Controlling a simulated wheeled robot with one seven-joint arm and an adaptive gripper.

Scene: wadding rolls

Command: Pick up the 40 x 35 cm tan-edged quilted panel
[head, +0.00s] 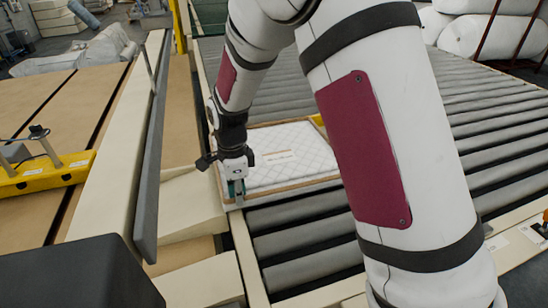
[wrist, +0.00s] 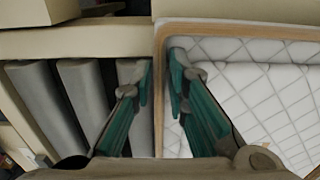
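The quilted panel (head: 292,150) is white with diamond stitching and a tan edge. It lies flat on the grey rollers in the head view, and my arm hides part of its right side. In the wrist view its quilted face (wrist: 255,85) fills the right half. My gripper (head: 236,192) points down at the panel's near left corner. In the wrist view my gripper (wrist: 160,75) has its teal fingers apart, one on each side of the tan edge. The right finger is over the quilted face and the left one is outside. I cannot tell whether they touch the edge.
The roller conveyor (head: 300,240) runs under the panel and far to the right. A cream rail (head: 245,255) borders it on the left. A tall grey-edged barrier (head: 150,150) and a yellow fixture (head: 45,172) stand further left. White rolls (head: 480,35) lie at the back right.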

